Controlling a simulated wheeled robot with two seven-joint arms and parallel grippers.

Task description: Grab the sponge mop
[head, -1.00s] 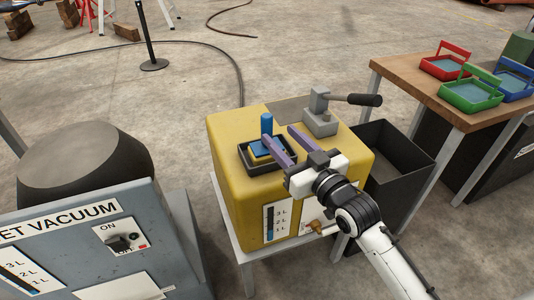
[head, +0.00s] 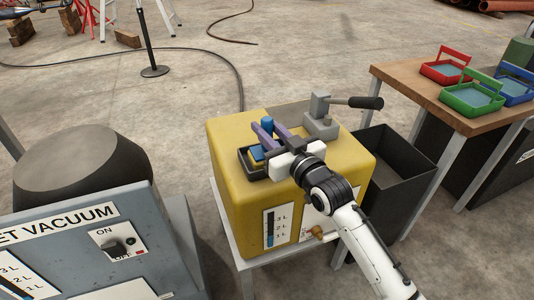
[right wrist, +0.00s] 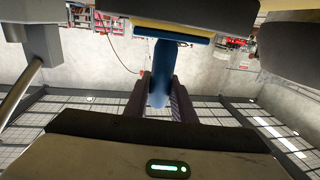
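The sponge mop (head: 267,122) has an upright blue handle and a blue and yellow head. It stands in a small black tray (head: 246,165) on top of the yellow tank (head: 233,200). My right gripper (head: 268,127) is over the tray with its purple fingers apart, one on each side of the handle. In the right wrist view the blue handle (right wrist: 163,65) comes down between the two fingers (right wrist: 160,95), and the blue and yellow head shows above. I cannot tell whether the fingers touch the handle.
A grey lever fixture (head: 320,118) stands on the tank behind the gripper. An open black bin (head: 407,160) is at the tank's right. A wooden table (head: 410,85) with red, green and blue trays is farther right. A grey wet vacuum (head: 75,230) is at the left.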

